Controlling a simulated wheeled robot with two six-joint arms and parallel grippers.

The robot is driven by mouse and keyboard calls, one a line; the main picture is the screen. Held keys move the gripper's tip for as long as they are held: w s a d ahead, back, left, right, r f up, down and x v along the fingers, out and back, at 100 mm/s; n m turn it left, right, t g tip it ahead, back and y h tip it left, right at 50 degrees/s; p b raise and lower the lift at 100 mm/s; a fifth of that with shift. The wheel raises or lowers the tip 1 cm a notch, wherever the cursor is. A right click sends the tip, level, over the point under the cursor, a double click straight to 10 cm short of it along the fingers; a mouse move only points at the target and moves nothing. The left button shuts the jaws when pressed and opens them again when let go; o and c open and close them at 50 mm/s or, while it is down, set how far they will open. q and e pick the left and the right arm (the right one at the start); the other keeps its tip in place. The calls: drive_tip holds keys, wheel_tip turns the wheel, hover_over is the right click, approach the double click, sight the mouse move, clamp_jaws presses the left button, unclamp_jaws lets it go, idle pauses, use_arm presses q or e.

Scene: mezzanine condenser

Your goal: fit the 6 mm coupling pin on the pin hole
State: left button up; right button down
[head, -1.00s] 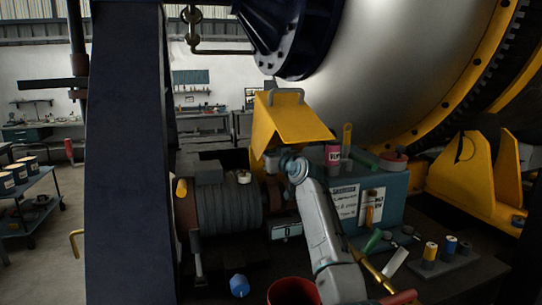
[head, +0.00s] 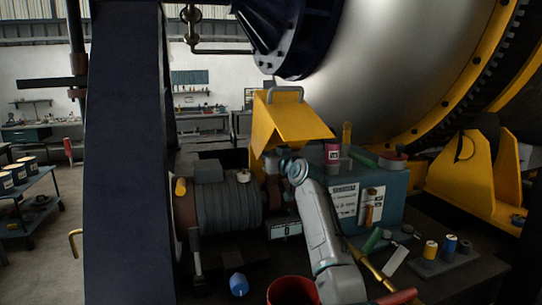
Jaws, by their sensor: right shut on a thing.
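My right gripper (head: 272,164) is at the coupling between the ribbed motor and the blue-green gearbox, under the yellow guard. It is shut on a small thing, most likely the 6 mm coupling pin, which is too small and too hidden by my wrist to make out. The rust-brown coupling (head: 273,191) shows just below the gripper. The pin hole cannot be made out, so I cannot tell whether the pin touches it. My left gripper is not in view.
The raised yellow guard (head: 285,120) hangs close above my gripper. The ribbed motor (head: 228,205) is left, the gearbox (head: 385,205) right, with a pink can (head: 332,157) on top. A red bowl (head: 293,291) and a blue item (head: 238,285) stand in front.

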drive_tip(key=shift+f+b, duration=1.1)
drive_tip(key=shift+f, duration=0.25)
